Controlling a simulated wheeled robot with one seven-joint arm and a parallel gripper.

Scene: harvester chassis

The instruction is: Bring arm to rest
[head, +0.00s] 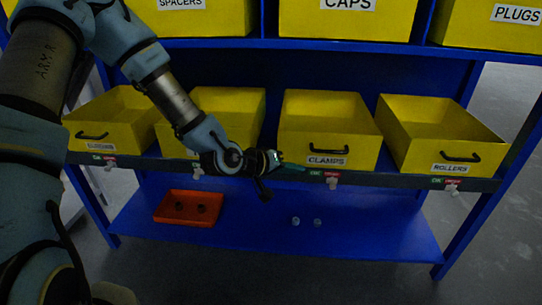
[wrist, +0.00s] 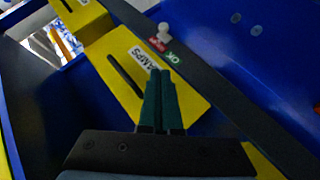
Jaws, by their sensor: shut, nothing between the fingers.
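My arm reaches in from the left of the head view, bent down toward the middle shelf of a blue rack. My gripper (head: 278,162) is at the front edge of that shelf, just left of the yellow CLAMPS bin (head: 327,150). In the wrist view its two dark green fingers (wrist: 160,85) are together with nothing between them. They lie in front of the yellow face of the CLAMPS bin (wrist: 192,98) in that picture; whether they touch it I cannot tell.
A ROLLERS bin (head: 450,155) stands right, two more yellow bins left, one partly behind my arm. Labelled bins fill the shelf above. An orange tray (head: 188,208) and two small round pieces (head: 306,222) lie on the lower blue shelf (head: 350,235). Floor shows at right.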

